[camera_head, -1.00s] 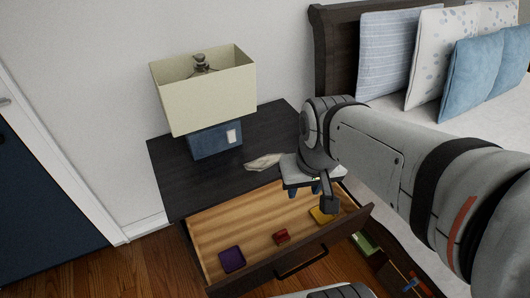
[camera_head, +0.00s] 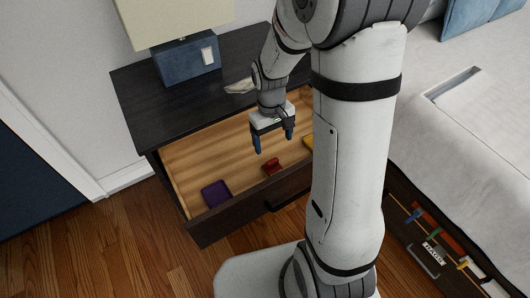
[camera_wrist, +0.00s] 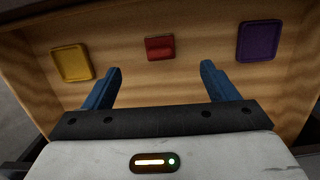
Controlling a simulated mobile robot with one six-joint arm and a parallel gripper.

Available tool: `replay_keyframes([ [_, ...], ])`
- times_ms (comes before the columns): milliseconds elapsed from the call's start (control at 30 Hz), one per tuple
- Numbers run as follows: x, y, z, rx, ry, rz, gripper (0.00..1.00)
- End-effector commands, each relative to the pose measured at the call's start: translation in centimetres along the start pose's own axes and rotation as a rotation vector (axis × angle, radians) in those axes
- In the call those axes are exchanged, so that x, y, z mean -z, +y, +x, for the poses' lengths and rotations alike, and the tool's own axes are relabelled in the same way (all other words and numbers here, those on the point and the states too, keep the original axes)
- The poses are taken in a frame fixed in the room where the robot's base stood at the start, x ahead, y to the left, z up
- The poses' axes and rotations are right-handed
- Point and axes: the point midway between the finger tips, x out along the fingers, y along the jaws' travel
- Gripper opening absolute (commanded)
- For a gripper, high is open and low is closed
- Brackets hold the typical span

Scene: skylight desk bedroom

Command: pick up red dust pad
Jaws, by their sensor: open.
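The red dust pad (camera_head: 272,165) lies on the wooden floor of the open nightstand drawer (camera_head: 190,160), near its front wall. It also shows in the wrist view (camera_wrist: 160,47), between and beyond my fingertips. My gripper (camera_head: 273,145) is open and empty, pointing down above the drawer. Its two blue fingers stand apart in the wrist view (camera_wrist: 162,68) and do not touch the pad.
A purple tray-like item (camera_head: 216,193) lies left of the pad. A yellow item (camera_head: 308,142) lies right of it, partly hidden by my arm. A lamp (camera_head: 187,60) and a pale cloth-like item (camera_head: 240,87) are on the nightstand top (camera_head: 140,95). The bed is at right.

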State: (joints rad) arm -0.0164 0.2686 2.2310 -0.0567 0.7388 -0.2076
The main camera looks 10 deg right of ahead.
Motion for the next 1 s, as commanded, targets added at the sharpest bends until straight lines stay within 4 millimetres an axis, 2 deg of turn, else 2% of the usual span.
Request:
replay_keyframes([
  [33,0.6,0.0,2.8,0.003,-0.019,-0.013,0.8],
  [133,1.4,0.1,5.0,0.006,-0.037,-0.033,0.8],
  [567,1.7,0.1,9.2,0.008,-0.048,-0.045,0.8],
  [833,1.8,0.1,13.2,0.009,-0.051,-0.045,0.8],
  [1000,1.8,0.1,13.8,0.008,-0.047,-0.045,0.8],
])
